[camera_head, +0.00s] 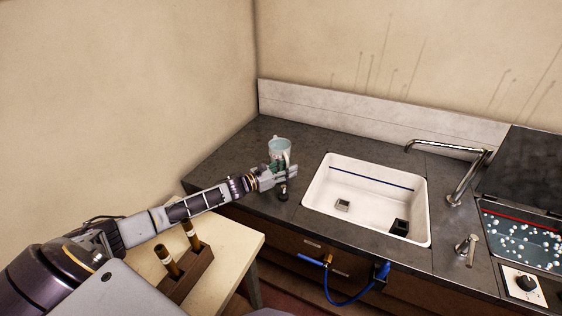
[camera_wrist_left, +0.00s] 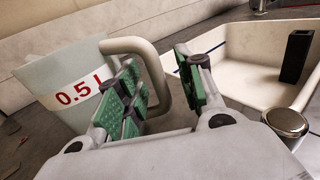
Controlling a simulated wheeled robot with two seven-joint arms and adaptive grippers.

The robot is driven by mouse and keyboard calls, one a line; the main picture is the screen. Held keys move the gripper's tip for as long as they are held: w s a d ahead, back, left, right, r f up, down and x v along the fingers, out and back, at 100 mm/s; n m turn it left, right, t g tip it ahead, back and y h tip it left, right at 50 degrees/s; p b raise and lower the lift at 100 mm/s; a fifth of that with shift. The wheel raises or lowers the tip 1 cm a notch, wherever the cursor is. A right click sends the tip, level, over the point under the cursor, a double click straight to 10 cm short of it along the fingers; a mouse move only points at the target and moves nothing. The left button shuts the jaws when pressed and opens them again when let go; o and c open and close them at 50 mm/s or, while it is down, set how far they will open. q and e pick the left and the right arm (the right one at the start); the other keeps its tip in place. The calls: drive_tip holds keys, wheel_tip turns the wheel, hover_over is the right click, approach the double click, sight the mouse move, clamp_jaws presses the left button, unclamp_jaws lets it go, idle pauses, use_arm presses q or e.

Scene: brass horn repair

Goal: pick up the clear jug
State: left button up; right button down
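The clear jug (camera_head: 280,148) stands upright on the dark counter left of the sink. In the left wrist view the jug (camera_wrist_left: 52,68) shows a white band with red "0.5 L" and a pale looped handle (camera_wrist_left: 160,75). My left gripper (camera_head: 285,170) is at the near side of the jug. In the left wrist view its green-padded fingers (camera_wrist_left: 165,92) are apart, with the handle's upright part appearing between them. I see no clear contact with the handle. The near finger hides part of the jug's side and handle. My right gripper is not in view.
A small dark item with a metal top (camera_head: 283,191) stands close below my left gripper. A white sink (camera_head: 365,208) with a black block (camera_head: 399,227) in it lies to the right, with a curved tap (camera_head: 470,165). A pale table (camera_head: 230,240) holds a wooden rack (camera_head: 187,275).

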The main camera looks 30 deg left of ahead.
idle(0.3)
use_arm(q)
clamp_jaws()
idle(0.3)
